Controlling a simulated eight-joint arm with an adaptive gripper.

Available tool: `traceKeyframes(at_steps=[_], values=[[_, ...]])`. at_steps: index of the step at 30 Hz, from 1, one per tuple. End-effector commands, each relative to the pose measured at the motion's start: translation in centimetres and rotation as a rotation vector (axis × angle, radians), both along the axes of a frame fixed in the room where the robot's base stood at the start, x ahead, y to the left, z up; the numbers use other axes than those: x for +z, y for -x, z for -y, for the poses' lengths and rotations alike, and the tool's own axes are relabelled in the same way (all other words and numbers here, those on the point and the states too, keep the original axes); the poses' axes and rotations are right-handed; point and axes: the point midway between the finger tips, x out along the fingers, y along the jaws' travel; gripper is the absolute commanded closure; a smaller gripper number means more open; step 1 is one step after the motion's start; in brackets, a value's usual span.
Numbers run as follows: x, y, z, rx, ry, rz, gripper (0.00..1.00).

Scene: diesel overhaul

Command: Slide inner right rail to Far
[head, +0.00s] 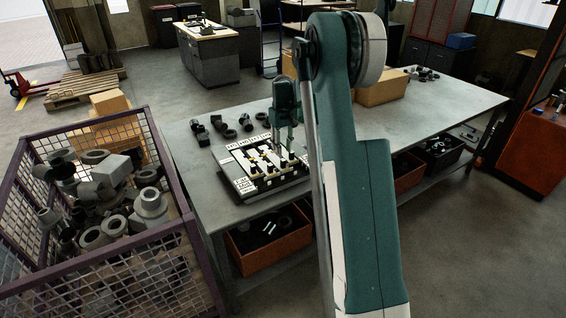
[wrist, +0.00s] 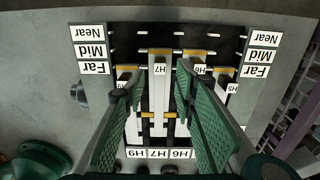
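A black board (head: 241,187) with several white sliding rails lies on the grey bench. In the wrist view the board (wrist: 130,40) appears upside down, with Near, Mid and Far labels on both sides. Two inner rails show there: a white one (wrist: 160,95) between my fingers and another (wrist: 198,70) by the right fingertip. I cannot tell for sure which is the inner right rail. My gripper (wrist: 158,82) is open, with green fingers apart above the board; contact is unclear. In the head view my gripper (head: 284,118) points down over it.
Dark metal parts (head: 230,127) stand behind the board on the bench (head: 455,98). A mesh crate (head: 150,243) of parts stands at the left. A cardboard box (head: 382,90) sits behind my arm. Orange bins (head: 268,240) are under the bench.

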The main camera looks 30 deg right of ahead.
Motion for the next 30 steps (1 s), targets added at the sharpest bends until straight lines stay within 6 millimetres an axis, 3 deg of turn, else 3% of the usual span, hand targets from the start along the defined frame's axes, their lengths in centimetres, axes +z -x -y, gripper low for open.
traceKeyframes(at_steps=[14, 30], values=[[-0.5, 0.0, 0.0, 0.0, 0.0, 0.0, 0.72], [-6.1, 0.0, 0.0, 0.0, 0.0, 0.0, 0.72]])
